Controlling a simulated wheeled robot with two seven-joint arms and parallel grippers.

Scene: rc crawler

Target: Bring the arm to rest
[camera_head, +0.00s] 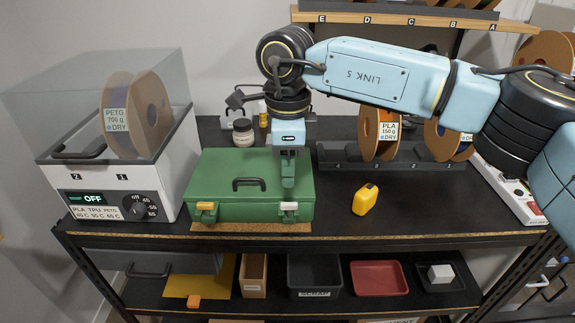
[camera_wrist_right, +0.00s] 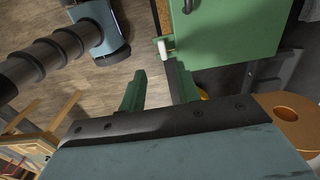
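My right arm comes in from the right in the head view. Its gripper (camera_head: 288,180) points down at the right front part of a closed green case (camera_head: 225,190). In the right wrist view, the two green fingers (camera_wrist_right: 158,88) stand apart with nothing between them. A white latch (camera_wrist_right: 166,46) on the green case (camera_wrist_right: 235,35) shows close beyond the fingertips. In the head view, this latch (camera_head: 289,207) is just below the fingers; I cannot tell whether they touch it. My left gripper is in neither view.
A filament dryer (camera_head: 120,170) with a clear lid stands left of the case. A yellow item (camera_head: 366,199) lies to the right, before a rack (camera_head: 390,155) of spools. A jar (camera_head: 243,132) stands behind. The black worktop (camera_head: 430,205) is free at the front right.

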